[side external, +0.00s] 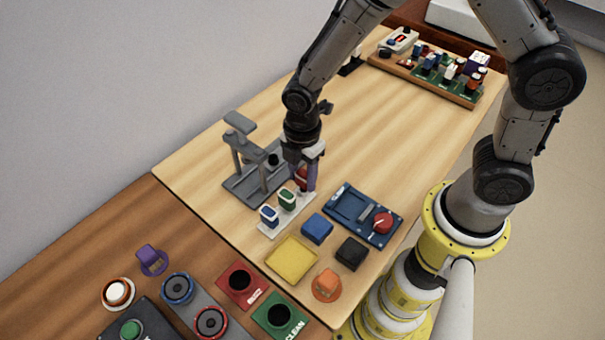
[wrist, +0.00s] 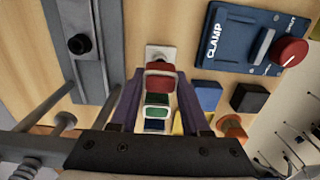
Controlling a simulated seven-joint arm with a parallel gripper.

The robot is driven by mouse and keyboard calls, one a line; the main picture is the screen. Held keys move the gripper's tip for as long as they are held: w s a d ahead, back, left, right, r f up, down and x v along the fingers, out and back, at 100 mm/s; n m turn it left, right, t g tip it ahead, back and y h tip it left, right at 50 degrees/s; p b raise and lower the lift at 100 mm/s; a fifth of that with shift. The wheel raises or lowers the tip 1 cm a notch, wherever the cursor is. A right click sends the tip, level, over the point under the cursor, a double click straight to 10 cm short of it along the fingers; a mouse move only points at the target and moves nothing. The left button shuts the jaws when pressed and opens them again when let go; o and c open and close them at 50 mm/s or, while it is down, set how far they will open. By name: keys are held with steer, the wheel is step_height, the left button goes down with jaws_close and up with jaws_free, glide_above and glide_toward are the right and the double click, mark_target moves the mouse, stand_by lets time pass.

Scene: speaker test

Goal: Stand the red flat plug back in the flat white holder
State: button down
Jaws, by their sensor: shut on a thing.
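My gripper (side external: 305,185) points down over the far end of the flat white holder (side external: 272,230), its purple fingers shut on the red flat plug (side external: 301,179). In the wrist view the red plug (wrist: 160,77) lies between the fingers, and the holder's white end (wrist: 162,52) shows past it. A green plug (side external: 287,198) and a blue plug (side external: 269,215) stand in the holder beside it. The fingers hide part of the red plug. I cannot tell whether its lower end is in the holder or just above it.
A grey stand with posts (side external: 240,155) is close to the left of my gripper. A blue clamp panel (side external: 362,212) with a red knob lies to the right. Blue (side external: 317,228) and black (side external: 351,252) blocks, a yellow pad (side external: 291,258) and an orange piece (side external: 327,284) lie nearer.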

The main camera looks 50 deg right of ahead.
steer(key=shift+f, duration=0.9)
stand_by(1.4)
steer(key=shift+c, duration=1.5)
jaws_free()
steer(key=shift+r, duration=3.75)
